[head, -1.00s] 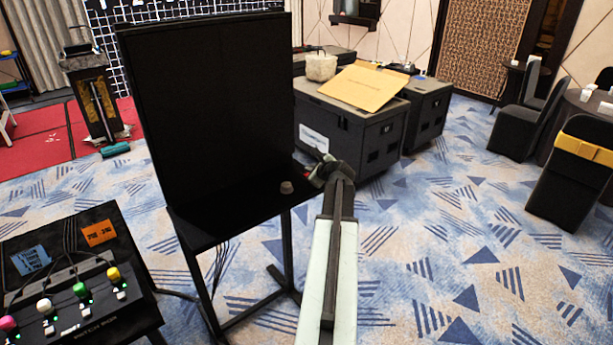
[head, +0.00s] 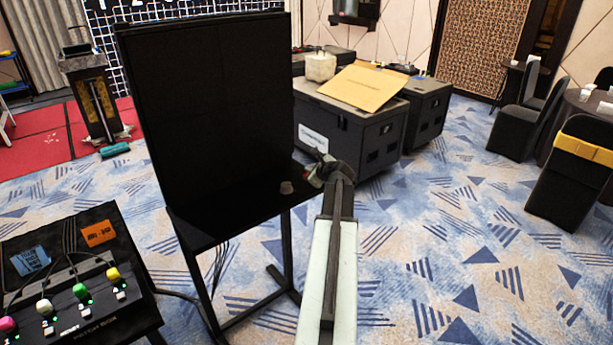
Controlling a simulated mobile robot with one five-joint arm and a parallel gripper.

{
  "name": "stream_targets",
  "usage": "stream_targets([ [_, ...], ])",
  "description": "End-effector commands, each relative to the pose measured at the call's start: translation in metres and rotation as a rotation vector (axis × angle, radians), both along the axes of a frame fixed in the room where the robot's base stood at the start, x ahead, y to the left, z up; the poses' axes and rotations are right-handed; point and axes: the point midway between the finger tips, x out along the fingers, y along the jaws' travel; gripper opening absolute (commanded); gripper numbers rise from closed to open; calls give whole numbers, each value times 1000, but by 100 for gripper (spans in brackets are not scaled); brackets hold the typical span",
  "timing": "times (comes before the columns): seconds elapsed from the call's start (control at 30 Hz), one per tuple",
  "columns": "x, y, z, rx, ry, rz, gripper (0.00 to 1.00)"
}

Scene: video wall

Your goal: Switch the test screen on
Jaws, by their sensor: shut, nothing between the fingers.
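The test screen (head: 205,110) is a large black panel on a dark stand, left of centre in the head view. Its face is dark. A small brownish knob-like piece (head: 286,187) sits on the black shelf at its lower right. My gripper (head: 312,172) is at the end of my arm, just right of the screen's lower right edge and close to the shelf. It is shut and empty. I cannot tell whether it touches the screen or shelf. No power switch on the screen can be made out.
A patch box (head: 62,318) with coloured plugs and green lights stands at lower left. Black flight cases (head: 350,130) with a cardboard sheet (head: 364,88) and white bucket (head: 320,67) stand behind my gripper. Draped chairs (head: 568,185) are at right. Patterned carpet (head: 470,250) is clear at lower right.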

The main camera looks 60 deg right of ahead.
Motion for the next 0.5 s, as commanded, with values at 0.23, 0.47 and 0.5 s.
stream_targets([
  [0.23, 0, 0, 0, 0, 0, 0, 0],
  [0.47, 3, 0, -8, 0, 0, 2, 0],
  [0.5, 3, 0, -9, 0, 0, 2, 0],
])
